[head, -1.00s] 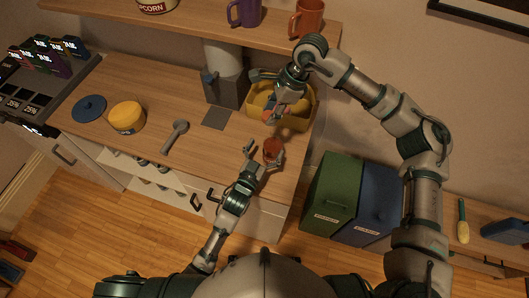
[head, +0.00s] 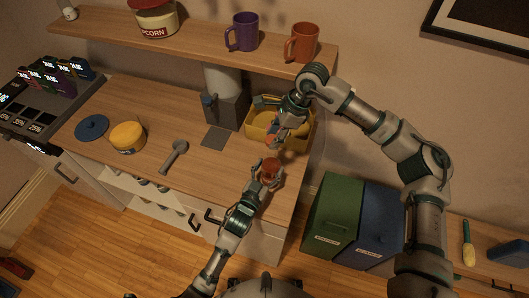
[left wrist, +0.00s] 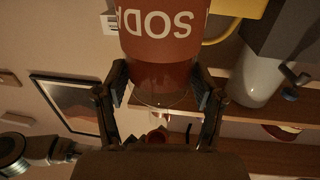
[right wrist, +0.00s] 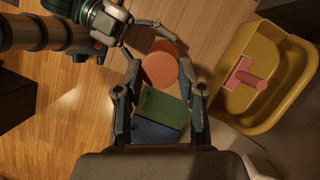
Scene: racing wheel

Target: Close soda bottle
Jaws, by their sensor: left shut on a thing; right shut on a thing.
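My right gripper (head: 276,138) is above the bottle, shut on a red round cap (right wrist: 158,70). The cap appears apart from the bottle in the head view. In the right wrist view the cap partly covers the bottle, so the bottle's mouth is hidden.
A yellow tub (head: 291,140) is behind the right gripper, with a pink item (right wrist: 245,77) inside. Green (head: 334,217) and blue (head: 378,228) bins stand beside the table.

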